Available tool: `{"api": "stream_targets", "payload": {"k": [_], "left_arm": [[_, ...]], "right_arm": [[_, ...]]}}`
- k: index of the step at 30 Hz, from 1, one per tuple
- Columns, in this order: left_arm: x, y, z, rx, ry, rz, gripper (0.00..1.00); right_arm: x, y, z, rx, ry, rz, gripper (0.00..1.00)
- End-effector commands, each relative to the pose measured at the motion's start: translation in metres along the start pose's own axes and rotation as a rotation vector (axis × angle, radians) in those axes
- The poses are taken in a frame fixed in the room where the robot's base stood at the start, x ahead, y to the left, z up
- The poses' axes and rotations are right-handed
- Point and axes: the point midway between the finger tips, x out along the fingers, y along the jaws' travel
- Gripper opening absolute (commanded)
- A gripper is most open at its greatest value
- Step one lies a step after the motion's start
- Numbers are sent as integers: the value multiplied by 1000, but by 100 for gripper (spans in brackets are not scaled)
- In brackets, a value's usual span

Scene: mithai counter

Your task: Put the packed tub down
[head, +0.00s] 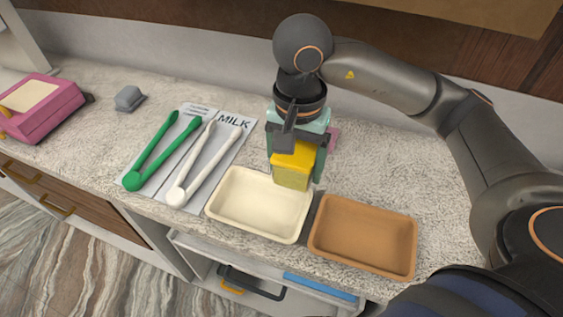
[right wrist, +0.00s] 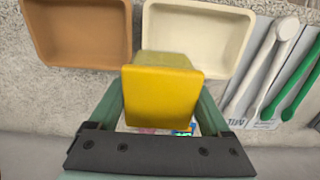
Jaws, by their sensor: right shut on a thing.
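A yellow tub (head: 292,166), boxy in shape, is held upright between the green fingers of my right gripper (head: 297,160). It also shows in the right wrist view (right wrist: 163,95), between the two fingers. My right gripper is shut on it, behind the cream tray in the head view. The tub's lower front edge overlaps the tray's back rim in the picture; I cannot tell whether its base touches the counter. My left gripper is not in view.
A cream tray (head: 233,227) and a brown tray (head: 352,258) stand empty at the counter's front edge. Green tongs (head: 160,152) and white tongs (head: 205,163) lie on a printed mat (head: 190,110). A pink box (head: 40,108) stands far left. The counter (head: 400,170) right of the gripper is clear.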

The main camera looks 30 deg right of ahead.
Motion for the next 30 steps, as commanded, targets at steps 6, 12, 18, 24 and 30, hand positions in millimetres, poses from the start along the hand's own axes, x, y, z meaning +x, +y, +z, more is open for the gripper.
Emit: {"api": "stream_targets", "payload": {"k": [6, 12, 18, 24, 30], "left_arm": [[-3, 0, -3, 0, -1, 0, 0], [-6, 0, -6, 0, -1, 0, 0], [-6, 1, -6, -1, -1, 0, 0], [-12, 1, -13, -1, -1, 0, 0], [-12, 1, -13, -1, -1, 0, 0]], "right_arm": [[30, -27, -41, 3, -6, 5, 21], [61, -41, -62, -1, -1, 2, 21], [75, -47, -72, -2, -1, 1, 21], [101, -48, -72, -4, -3, 2, 21], [107, -49, -73, -3, 1, -2, 21]]}}
